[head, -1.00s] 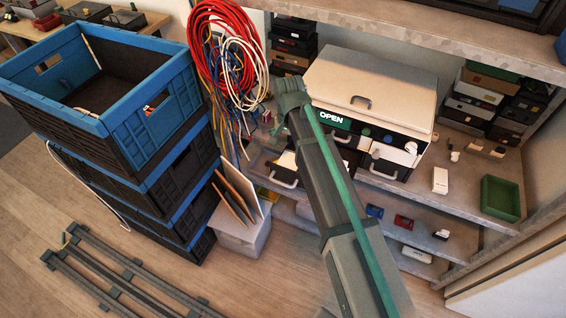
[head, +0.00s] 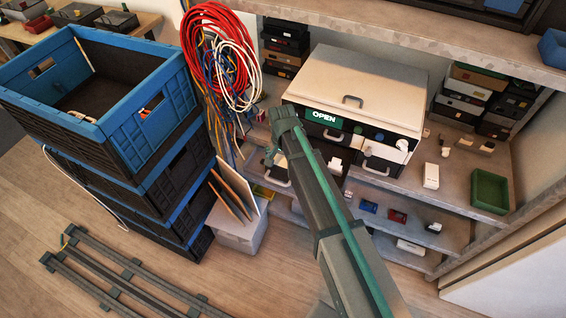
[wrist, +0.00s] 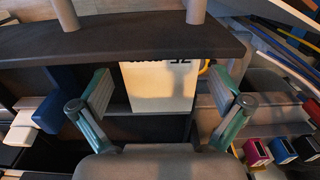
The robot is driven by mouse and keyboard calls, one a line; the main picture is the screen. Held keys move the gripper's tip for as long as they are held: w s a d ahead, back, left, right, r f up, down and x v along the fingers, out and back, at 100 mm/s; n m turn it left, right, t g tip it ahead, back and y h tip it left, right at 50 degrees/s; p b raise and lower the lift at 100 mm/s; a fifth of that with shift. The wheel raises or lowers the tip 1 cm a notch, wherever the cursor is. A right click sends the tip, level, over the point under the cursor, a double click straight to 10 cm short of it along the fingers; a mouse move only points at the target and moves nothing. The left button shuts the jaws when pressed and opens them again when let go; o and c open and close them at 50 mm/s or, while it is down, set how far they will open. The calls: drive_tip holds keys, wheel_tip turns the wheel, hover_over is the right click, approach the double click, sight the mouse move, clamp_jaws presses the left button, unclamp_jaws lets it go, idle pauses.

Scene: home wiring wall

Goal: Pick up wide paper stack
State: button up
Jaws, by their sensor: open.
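In the wrist view, a cream-white flat piece with dark print along its top (wrist: 160,88) lies between my fingers. It may be the wide paper stack, but I cannot tell for sure. Its upper part is hidden behind a dark bar. My gripper (wrist: 161,105) is open, with one green-grey finger at each side of the white piece and visible gaps. I cannot tell how far it is in depth.
Stacked blue and black crates (head: 150,130) stand at the left, with hanging red and white cables (head: 222,60) beside them. Boards lean in a pale bin (head: 238,235). A green tray (head: 490,192) is on the right shelf. A dark bar (wrist: 120,45) crosses the wrist view above my fingers.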

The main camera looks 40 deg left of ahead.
drive_tip(key=c, duration=1.2)
drive_tip(key=shift+r, duration=0.2)
